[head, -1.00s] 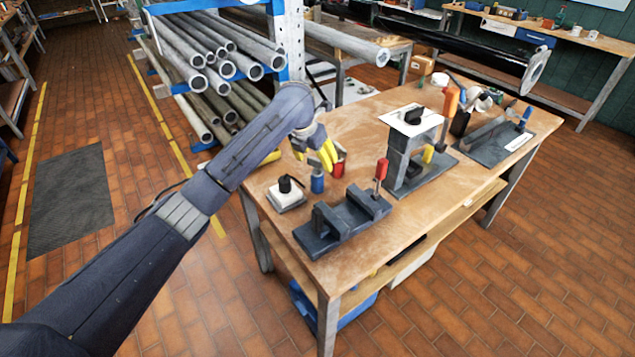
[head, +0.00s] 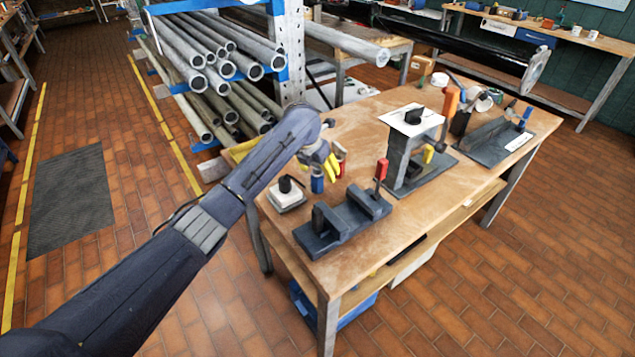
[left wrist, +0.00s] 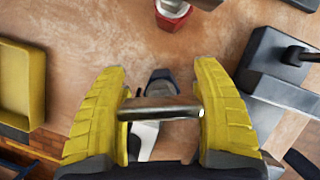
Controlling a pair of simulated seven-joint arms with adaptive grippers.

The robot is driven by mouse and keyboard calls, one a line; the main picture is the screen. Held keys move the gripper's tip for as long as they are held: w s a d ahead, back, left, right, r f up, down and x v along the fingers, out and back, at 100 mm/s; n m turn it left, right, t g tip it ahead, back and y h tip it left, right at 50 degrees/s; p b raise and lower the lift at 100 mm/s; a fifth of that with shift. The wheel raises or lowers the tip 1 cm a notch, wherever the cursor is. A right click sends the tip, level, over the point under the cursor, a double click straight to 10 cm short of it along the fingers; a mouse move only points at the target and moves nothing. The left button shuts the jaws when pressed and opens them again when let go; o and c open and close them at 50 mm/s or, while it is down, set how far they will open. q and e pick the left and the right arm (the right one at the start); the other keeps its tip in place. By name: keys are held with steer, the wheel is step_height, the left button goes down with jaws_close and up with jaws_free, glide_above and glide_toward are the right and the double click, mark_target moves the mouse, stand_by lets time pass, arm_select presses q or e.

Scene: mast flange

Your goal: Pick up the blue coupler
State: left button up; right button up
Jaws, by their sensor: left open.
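The blue coupler (head: 317,184) stands on the wooden bench, with its top hidden by my left gripper in the head view. My left gripper (head: 330,167) has yellow fingers and is low over the bench, right at the coupler. In the left wrist view the fingers of the left gripper (left wrist: 161,70) are spread apart. A shiny metal cylinder (left wrist: 160,108) lies across the gap between them, with a small dark bluish part (left wrist: 160,78) beyond it. I cannot tell for sure whether the fingers touch it. My right gripper is not in view.
A red coupler (left wrist: 172,16) stands close beyond the fingers. A white block with a black knob (head: 287,193) is to the left. A dark grey fixture (head: 342,222) is in front, with a red-handled tool behind. A yellow tray (left wrist: 22,85) lies at the left.

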arm_select(q)
steer(key=shift+c, duration=0.2)
jaws_close()
stand_by(0.3)
steer(key=shift+r, duration=0.1)
